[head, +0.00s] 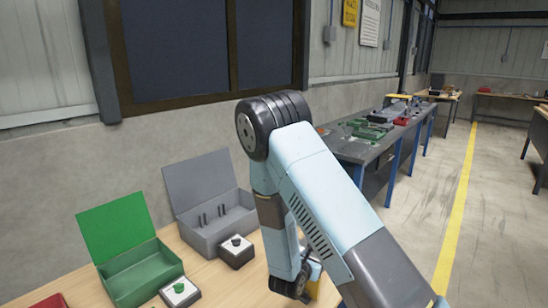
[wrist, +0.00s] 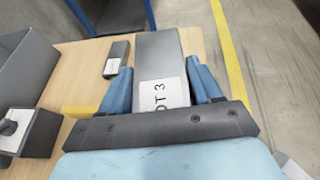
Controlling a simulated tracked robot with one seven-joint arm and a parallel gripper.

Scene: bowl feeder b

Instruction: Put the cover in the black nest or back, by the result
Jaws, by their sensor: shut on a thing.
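My gripper (wrist: 161,80) is shut on a grey block-like piece with a white label reading "OT 3"; the piece (wrist: 158,50) lies between the blue fingers. I cannot tell for sure that this is the cover. In the head view my gripper is mostly hidden behind my arm, low over the wooden table. The grey box (head: 222,228), lid open, holds several dark upright pegs. The green box (head: 140,278) stands left of it, lid also open. No part is clearly recognisable as the black nest.
A black-knob box (head: 236,252) and a green-knob box (head: 180,291) stand before the boxes. A small dark labelled block (wrist: 117,58) lies on the table (wrist: 88,62), left of the held piece. Something yellow (wrist: 80,110) shows beside my gripper. A red item (head: 50,301) is at lower left.

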